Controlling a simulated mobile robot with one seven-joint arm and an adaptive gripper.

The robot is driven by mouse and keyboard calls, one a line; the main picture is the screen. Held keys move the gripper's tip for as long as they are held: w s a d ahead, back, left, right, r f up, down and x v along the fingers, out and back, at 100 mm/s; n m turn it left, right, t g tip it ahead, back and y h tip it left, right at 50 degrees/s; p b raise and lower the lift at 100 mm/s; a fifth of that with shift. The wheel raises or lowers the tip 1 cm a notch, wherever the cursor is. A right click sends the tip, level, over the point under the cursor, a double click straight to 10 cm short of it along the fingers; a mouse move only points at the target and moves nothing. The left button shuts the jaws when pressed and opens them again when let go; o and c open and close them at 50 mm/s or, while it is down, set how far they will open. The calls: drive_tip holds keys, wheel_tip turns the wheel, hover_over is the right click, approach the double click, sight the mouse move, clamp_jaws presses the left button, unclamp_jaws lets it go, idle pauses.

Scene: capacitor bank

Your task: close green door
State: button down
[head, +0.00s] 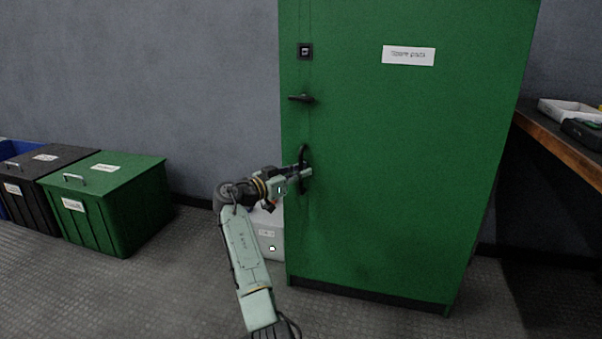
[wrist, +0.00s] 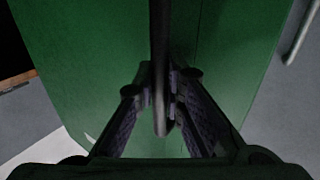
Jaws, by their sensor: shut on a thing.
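The green door (head: 400,170) is the front of a tall green cabinet and looks flush with its frame in the head view. It carries a white label, a dark lever handle (head: 301,98) and a dark vertical pull handle (head: 302,157) near its left edge. My gripper (head: 305,174) is at the lower part of the pull handle. In the wrist view, the fingers (wrist: 166,100) are closed around the dark handle bar (wrist: 160,60), with the green surface behind. The fingers hide part of the bar.
A white box (head: 270,240) stands on the floor behind my arm, beside the cabinet. A green bin (head: 130,215) and a black bin (head: 30,195) stand at the left. A wooden bench (head: 560,145) is at the right. The floor between bins and cabinet is mostly open.

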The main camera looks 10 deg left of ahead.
drive_tip(key=shift+w, duration=0.35)
drive_tip(key=c, duration=1.7)
unclamp_jaws()
drive_tip(key=shift+w, duration=0.1)
drive_tip(key=shift+o, duration=0.2)
drive_tip(key=shift+a, duration=0.1)
drive_tip(key=v, duration=0.7)
drive_tip(key=shift+s, duration=0.3)
